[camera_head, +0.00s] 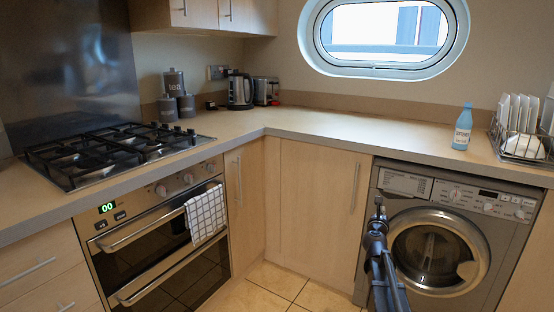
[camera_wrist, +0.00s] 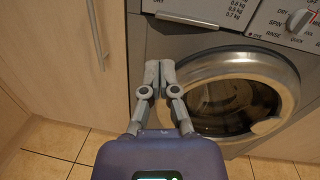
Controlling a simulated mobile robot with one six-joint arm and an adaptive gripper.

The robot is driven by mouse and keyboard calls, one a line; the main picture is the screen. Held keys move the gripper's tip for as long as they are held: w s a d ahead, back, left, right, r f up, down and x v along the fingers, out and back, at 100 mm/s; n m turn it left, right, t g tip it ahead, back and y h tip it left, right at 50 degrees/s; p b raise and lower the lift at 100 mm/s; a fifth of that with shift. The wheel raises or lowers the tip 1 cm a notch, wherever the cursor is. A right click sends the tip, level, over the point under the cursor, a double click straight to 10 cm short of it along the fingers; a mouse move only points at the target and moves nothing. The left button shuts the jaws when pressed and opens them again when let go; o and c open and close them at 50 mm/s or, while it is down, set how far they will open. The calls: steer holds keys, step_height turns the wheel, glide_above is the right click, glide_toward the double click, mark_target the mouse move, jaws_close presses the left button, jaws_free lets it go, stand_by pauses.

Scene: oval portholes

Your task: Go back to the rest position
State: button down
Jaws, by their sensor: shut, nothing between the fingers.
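My gripper (camera_wrist: 158,76) is shut and empty in the wrist view, its fingertips together in front of the grey washing machine (camera_wrist: 142,47). In the head view my gripper (camera_head: 379,206) and dark arm rise from the bottom edge, in front of the left side of the washing machine (camera_head: 478,215). The gripper is below the height of the worktop. Whether it touches the machine cannot be told, but it looks apart from it. The machine's round door (camera_head: 437,250) is closed.
The L-shaped worktop (camera_head: 330,131) carries a blue bottle (camera_head: 462,128), a dish rack (camera_head: 520,146) with plates, a kettle (camera_head: 240,90), a toaster (camera_head: 266,91), canisters (camera_head: 174,84) and a gas hob (camera_head: 110,152). A checked towel (camera_head: 205,213) hangs on the oven. The tiled floor (camera_head: 269,285) is clear where visible.

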steer(key=s+a+f+n+g+y, duration=0.2)
steer(key=s+a+f+n+y, duration=0.15)
steer(key=a+n, duration=0.4)
steer(key=s+a+f+n+g+y, duration=0.1)
steer(key=s+a+f+n+y, duration=0.1)
steer(key=a+n+y, duration=0.45)
steer(key=s+a+f+n+g+y, duration=0.2)
steer(key=s+a+f+n+y, duration=0.1)
steer(key=a+n, duration=0.65)
steer(key=s+f+n+g+h, duration=0.25)
steer(key=s+n+g, duration=0.2)
steer(key=s, duration=0.35)
steer(key=s+d+f+n+g+h+p, duration=0.1)
steer(key=s+f+n+g, duration=0.25)
steer(key=s+n, duration=0.3)
steer(key=s+f+n+g+h, duration=0.25)
steer(key=s+f+n, duration=0.2)
steer(key=s, duration=0.45)
step_height(320, 180, up, 37)
steer(key=y+p, duration=0.1)
steer(key=p, duration=3.5)
steer(key=shift+w+g, duration=0.25)
steer(key=shift+g, duration=0.2)
steer(key=shift+r, duration=0.1)
